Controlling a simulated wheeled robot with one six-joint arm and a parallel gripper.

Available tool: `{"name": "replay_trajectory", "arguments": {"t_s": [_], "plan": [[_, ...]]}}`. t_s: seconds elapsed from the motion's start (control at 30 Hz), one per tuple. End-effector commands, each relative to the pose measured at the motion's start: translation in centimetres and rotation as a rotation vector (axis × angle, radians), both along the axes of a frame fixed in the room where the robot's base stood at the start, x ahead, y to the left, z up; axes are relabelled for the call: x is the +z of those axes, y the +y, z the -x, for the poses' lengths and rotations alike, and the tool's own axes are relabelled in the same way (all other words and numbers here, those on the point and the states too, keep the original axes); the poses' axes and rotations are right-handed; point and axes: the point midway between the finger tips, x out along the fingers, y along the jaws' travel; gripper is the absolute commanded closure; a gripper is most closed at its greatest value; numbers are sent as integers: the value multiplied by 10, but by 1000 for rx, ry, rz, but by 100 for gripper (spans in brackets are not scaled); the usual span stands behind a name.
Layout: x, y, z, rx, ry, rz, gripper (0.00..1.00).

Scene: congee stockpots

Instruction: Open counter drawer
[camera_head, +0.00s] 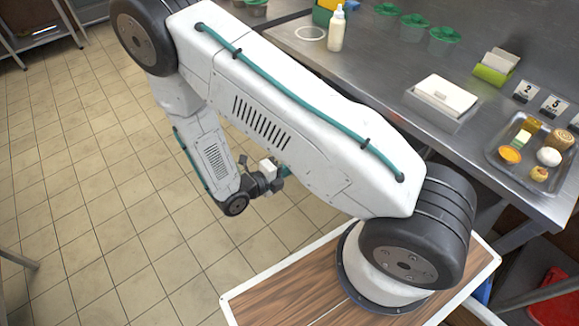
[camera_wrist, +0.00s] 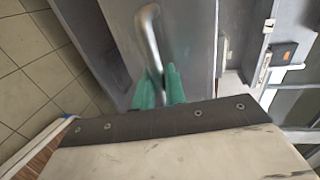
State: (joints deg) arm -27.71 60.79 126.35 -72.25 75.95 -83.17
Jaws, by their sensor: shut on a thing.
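In the wrist view, the counter drawer (camera_wrist: 188,45) shows as a grey metal front with a bent silver bar handle (camera_wrist: 148,32). My gripper (camera_wrist: 159,84) has teal fingers, one on each side of the handle's near end, and is shut on it. In the head view, my gripper (camera_head: 284,170) is beside the counter's front side, partly behind my own arm. My arm hides the drawer and its handle there. I cannot tell how far the drawer stands out.
The steel counter (camera_head: 385,75) carries a white bottle (camera_head: 336,30), green-lidded containers (camera_head: 443,36), a white box (camera_head: 445,95), number signs (camera_head: 553,104) and a food tray (camera_head: 498,152). Tiled floor (camera_head: 80,150) lies open at the left. A red object (camera_head: 552,296) is at the lower right.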

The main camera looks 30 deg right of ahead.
Motion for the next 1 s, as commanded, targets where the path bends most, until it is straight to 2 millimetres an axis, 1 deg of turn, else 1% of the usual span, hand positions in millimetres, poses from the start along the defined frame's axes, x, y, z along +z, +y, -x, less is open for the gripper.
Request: {"name": "replay_trajectory", "arguments": {"t_s": [0.03,0.07,0.1,0.13,0.37,0.47,0.57,0.8,0.9,1.0], "plan": [[0,-1,2,-3,3,0,100],[0,-1,2,-3,3,0,85],[-1,-1,1,-3,3,0,74],[-1,0,1,-3,3,0,70],[0,0,1,0,1,0,70],[1,4,1,2,0,0,70],[3,16,2,5,-2,0,70],[11,56,8,4,-1,-1,70],[14,68,10,2,0,-1,70],[15,74,11,1,1,-1,70]]}}
